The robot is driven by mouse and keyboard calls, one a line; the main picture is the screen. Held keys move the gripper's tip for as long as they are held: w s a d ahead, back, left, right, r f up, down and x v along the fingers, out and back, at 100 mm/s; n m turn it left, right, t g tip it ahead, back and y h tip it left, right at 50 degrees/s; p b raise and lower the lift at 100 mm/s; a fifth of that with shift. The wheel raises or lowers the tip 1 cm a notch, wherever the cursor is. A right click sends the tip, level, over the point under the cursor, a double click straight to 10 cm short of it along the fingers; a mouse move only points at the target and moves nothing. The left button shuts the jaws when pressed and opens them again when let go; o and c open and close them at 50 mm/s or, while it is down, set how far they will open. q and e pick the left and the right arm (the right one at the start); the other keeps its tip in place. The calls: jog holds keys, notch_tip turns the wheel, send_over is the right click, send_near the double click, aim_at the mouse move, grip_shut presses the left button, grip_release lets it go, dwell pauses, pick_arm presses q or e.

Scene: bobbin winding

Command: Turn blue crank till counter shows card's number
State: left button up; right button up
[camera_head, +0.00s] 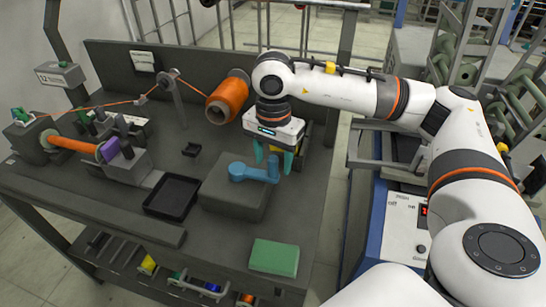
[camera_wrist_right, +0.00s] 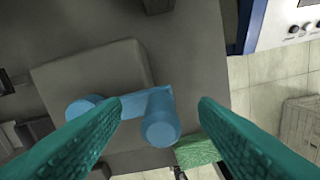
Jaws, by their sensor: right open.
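The blue crank (camera_head: 252,173) lies on top of a grey block (camera_head: 232,200), its arm pointing right to an upright knob. In the right wrist view the crank's knob (camera_wrist_right: 160,127) sits between the two green fingers of my right gripper (camera_wrist_right: 160,108), with gaps on both sides. In the head view my right gripper (camera_head: 273,160) is open, pointing down at the knob end. A grey counter box (camera_head: 62,75) at the back left seems to read 12. A white card (camera_head: 143,61) is on the back panel; its writing is too small to read. My left gripper is out of view.
An orange thread spool (camera_head: 228,97) stands behind the crank, its thread running left to an orange-wound bobbin (camera_head: 75,145). A black tray (camera_head: 172,197) lies left of the block. A green pad (camera_head: 274,257) lies near the front edge. Coloured spools sit on a lower shelf.

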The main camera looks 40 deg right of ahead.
jog(key=shift+r+p, duration=2.45)
jog(key=shift+r, duration=1.6)
jog(key=shift+f, duration=0.1)
